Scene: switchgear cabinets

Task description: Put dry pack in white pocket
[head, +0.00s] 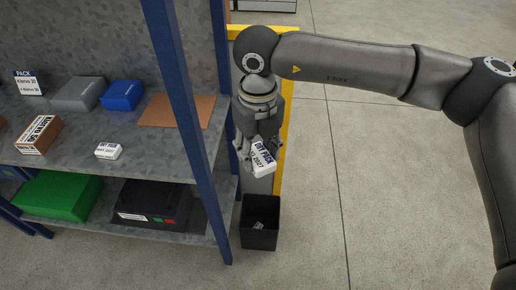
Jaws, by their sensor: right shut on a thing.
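My right gripper (257,152) points down beside the shelf's right post. It is shut on a white dry pack (264,162) with dark "DRY PACK" print, held tilted. In the picture the pack is above a black open bin (247,235) on the floor; the height between them is hard to tell. Another small white dry pack (108,151) lies on the upper shelf. I cannot make out a white pocket. My left gripper is not in view.
The metal shelf (75,125) with blue posts (183,95) holds a grey box (78,94), a blue box (122,95), a brown mat (177,111), and a labelled carton (39,134). Below are a green box (57,193) and a black case (152,204). Small pale items (259,226) lie in the bin. The floor at right is clear.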

